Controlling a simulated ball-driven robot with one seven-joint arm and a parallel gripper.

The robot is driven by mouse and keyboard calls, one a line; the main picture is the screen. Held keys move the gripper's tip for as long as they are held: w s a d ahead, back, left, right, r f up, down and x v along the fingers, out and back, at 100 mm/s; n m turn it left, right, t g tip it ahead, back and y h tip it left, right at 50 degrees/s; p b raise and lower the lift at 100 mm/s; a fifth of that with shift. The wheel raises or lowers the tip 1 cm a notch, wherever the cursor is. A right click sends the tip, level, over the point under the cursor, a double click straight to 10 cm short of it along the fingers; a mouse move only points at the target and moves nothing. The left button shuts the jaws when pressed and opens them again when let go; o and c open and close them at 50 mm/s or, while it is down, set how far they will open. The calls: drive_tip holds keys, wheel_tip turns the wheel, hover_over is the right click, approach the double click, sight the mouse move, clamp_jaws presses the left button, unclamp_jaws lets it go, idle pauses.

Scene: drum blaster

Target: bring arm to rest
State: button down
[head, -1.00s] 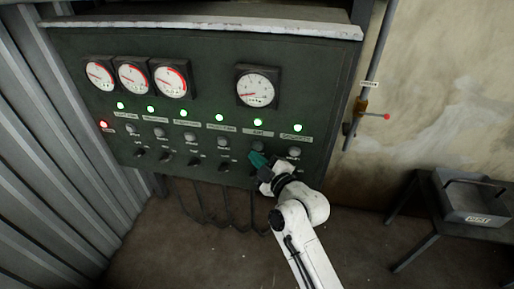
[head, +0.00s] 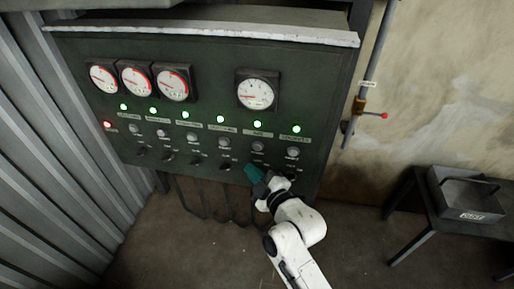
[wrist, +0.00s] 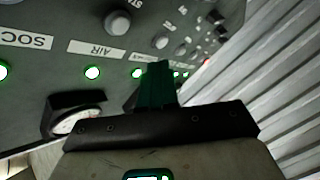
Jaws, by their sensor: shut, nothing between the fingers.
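My gripper (head: 252,172) is in front of the lower right part of the dark green control panel (head: 215,100) in the head view. Its teal fingers are shut with nothing between them. In the wrist view the shut fingers (wrist: 157,84) point toward the panel, with a row of lit green lamps and round knobs beyond. Whether the fingertips touch the panel cannot be told. My white arm reaches up from the bottom edge in the head view and hides part of the panel's lower right edge.
Dial gauges (head: 257,90) sit above green lamps, knobs and switches on the panel. A pipe with a red-tipped valve lever (head: 383,115) runs on the wall at right. A metal tray (head: 470,212) stands on a dark table. Corrugated metal lines the left. Floor (head: 180,250) is clear.

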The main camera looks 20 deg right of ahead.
idle(0.4)
drive_tip(key=s+d+f+m+g+h, duration=0.1)
drive_tip(key=s+d+f+m+g, duration=0.2)
drive_tip(key=s, duration=0.5)
drive_tip(key=s+d+f+m+g, duration=0.1)
drive_tip(key=s+f+m+g, duration=0.1)
drive_tip(key=s+f+g, duration=0.4)
drive_tip(key=s+d+f+m+g+h, duration=0.1)
drive_tip(key=s+d+f+m+g, duration=0.15)
drive_tip(key=s, duration=0.65)
drive_tip(key=s+d+m+g+h, duration=0.1)
drive_tip(key=s+m+g, duration=0.3)
drive_tip(key=s, duration=0.9)
drive_tip(key=shift+d+r+m, duration=0.3)
drive_tip(key=shift+d+m, duration=0.15)
